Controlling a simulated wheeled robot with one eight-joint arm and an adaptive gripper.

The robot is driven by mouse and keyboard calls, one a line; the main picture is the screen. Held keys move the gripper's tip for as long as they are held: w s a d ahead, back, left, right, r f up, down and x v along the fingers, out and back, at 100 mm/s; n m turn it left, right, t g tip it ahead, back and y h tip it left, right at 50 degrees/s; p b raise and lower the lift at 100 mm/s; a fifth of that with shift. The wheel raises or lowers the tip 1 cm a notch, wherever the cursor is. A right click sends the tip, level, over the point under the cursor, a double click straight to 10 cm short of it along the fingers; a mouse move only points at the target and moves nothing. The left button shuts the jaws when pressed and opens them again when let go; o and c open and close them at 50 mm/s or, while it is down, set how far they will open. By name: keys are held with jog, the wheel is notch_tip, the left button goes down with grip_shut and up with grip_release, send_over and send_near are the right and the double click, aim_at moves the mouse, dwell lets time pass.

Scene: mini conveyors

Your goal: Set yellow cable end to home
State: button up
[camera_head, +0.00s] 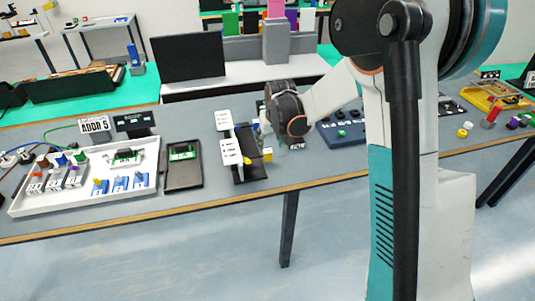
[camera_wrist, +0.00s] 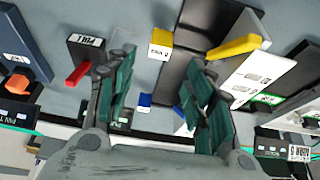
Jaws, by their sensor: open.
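My gripper (camera_wrist: 158,70) is open and empty, with its two teal fingers apart in the wrist view. A yellow block (camera_wrist: 160,42) with a small white label shows just beyond the gap between the fingertips. A yellow bar (camera_wrist: 235,47) lies to the right, next to a white labelled box. I cannot tell which yellow piece is the cable end, and the label is too small to read surely. In the head view a yellow block (camera_head: 267,154) sits at the right edge of a dark stand, below my wrist. My fingers are mostly hidden there.
White labelled boxes (camera_head: 231,152) stand left of my wrist. In the wrist view, a red bar (camera_wrist: 78,73) and a black labelled box (camera_wrist: 86,46) are left of the fingers; a blue piece (camera_wrist: 145,99) lies between them. A white tray (camera_head: 150,197) and black tray (camera_head: 184,185) are further left.

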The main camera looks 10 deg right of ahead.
aim_at(267, 151)
jog(key=b+x, duration=0.3)
jog(key=x, duration=0.7)
grip_shut()
